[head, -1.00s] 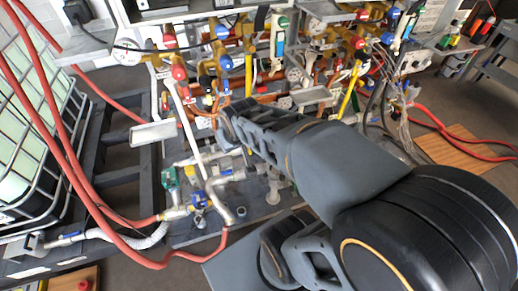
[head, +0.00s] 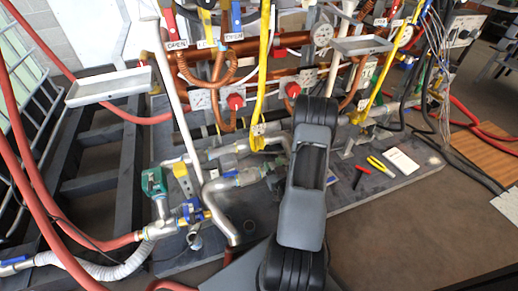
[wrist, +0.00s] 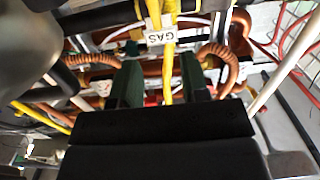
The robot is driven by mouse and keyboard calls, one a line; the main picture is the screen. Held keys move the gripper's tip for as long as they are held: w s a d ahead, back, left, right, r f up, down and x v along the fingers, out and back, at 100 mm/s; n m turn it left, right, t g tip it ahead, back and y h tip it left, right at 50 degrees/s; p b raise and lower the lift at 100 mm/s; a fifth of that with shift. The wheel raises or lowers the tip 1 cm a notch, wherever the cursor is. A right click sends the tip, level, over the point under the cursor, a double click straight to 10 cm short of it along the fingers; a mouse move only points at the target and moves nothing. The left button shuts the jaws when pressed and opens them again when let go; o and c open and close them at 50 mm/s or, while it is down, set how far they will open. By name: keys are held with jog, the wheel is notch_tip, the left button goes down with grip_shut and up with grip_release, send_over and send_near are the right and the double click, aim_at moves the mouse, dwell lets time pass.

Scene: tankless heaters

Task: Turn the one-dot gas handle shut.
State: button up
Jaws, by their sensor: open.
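In the wrist view my gripper (wrist: 160,68) is open, its two dark green fingers apart. A yellow gas pipe (wrist: 168,80) shows between them, with a white GAS tag (wrist: 162,38) just beyond the fingertips. I see no contact. Yellow parts run up past the tag to the top edge; I cannot tell whether one is the one-dot handle, and no dots are readable. In the head view my arm stands upright in front of the rig and my fingers cannot be made out. A yellow handle (head: 207,22) hangs at the top, left of a yellow gas pipe (head: 265,60).
A red handle (head: 169,22) and a blue handle (head: 236,20) flank the yellow one. Copper pipes (head: 250,85) and two grey trays crowd the rig. Pliers (head: 382,166) and a white card (head: 401,161) lie on the base plate (head: 345,210). Red hoses cross the left side.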

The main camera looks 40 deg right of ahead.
aim_at(262, 145)
jog(key=b+x, duration=0.1)
jog(key=x, duration=0.3)
jog(key=b+x, duration=0.1)
jog(key=x, duration=0.8)
jog(key=shift+w+d+f+b, duration=0.1)
jog(key=shift+d+f+b, duration=0.05)
jog(key=shift+d+b, duration=0.25)
grip_shut()
